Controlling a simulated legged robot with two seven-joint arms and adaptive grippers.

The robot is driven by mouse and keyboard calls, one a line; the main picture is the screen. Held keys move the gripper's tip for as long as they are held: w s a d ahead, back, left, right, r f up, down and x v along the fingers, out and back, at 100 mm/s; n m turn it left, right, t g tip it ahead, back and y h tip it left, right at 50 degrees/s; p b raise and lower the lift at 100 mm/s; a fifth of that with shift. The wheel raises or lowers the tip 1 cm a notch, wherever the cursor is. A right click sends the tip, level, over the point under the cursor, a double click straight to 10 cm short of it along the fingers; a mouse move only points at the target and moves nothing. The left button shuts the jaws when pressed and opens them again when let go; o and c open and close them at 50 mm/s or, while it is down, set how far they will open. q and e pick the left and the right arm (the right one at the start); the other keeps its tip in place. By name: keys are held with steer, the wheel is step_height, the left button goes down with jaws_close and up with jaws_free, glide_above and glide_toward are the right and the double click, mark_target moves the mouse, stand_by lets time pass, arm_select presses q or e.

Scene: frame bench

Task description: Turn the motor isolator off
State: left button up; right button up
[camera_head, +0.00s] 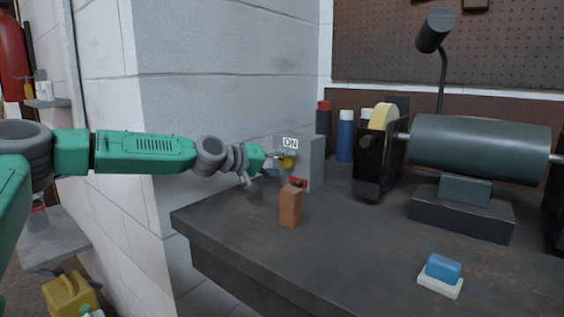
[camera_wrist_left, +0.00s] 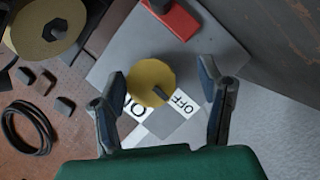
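The motor isolator is a grey box (camera_head: 314,160) on the bench by the white wall, with a yellow round knob (camera_head: 288,162) and an "ON" label above it. In the left wrist view the knob (camera_wrist_left: 148,80) has a dark pointer, and the ON and OFF labels lie below it; OFF (camera_wrist_left: 184,102) is on the right. My left gripper (camera_head: 276,165) is at the box's front. Its fingers (camera_wrist_left: 160,76) are apart, one on each side of the knob, with gaps visible; contact cannot be told. My right gripper is not in view.
A red part (camera_wrist_left: 172,16) sits on the box, beside the knob. An orange-brown block (camera_head: 290,208) stands on the bench (camera_head: 350,260) just below the gripper. A grinder-like motor (camera_head: 480,148), bottles (camera_head: 345,138) and a blue-and-white block (camera_head: 442,272) are to the right.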

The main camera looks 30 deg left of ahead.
arm_select(q)
steer(key=shift+a+r, duration=0.1)
steer(key=shift+r, duration=0.25)
steer(key=shift+s+a+r, duration=0.15)
steer(key=shift+s+r, duration=0.1)
steer(key=shift+s, duration=0.15)
steer(key=v, duration=1)
steer(key=shift+s+a+f, duration=0.2)
steer(key=shift+s+a, duration=0.05)
steer(key=shift+s, duration=0.15)
